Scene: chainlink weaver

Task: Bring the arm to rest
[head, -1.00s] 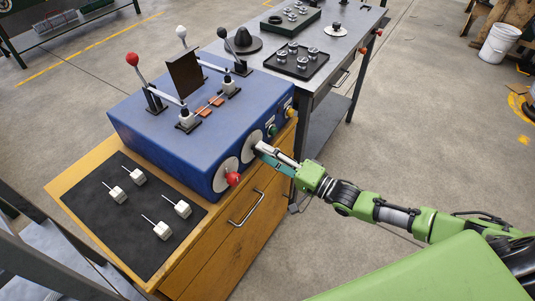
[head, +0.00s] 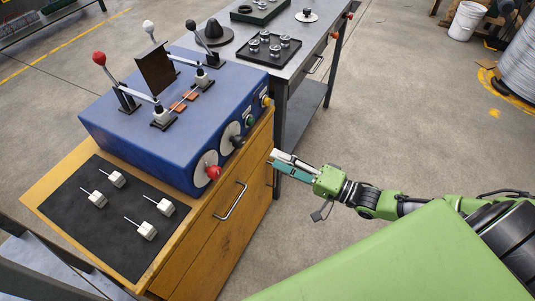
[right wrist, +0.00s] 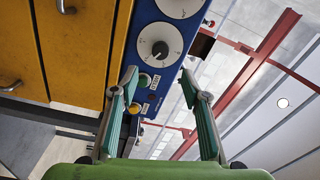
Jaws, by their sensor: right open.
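My right arm (head: 375,197) is green and comes in from the right in the head view. Its gripper (head: 274,163) is beside the wooden cabinet, apart from the front of the blue machine (head: 140,125). In the right wrist view the gripper (right wrist: 163,85) is open, with two teal fingers spread and nothing between them. Beyond the fingers is the machine's panel with a black knob (right wrist: 160,49) on a white dial, a green button (right wrist: 144,79) and a yellow button (right wrist: 135,107). In the head view a red knob (head: 212,172) is also on that panel. My left gripper is out of view.
The machine stands on a wooden cabinet (head: 215,235) with a drawer handle. A black mat (head: 95,235) holds several white blocks with pins. A grey workbench (head: 290,75) with a black tray stands behind. Open concrete floor lies to the right.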

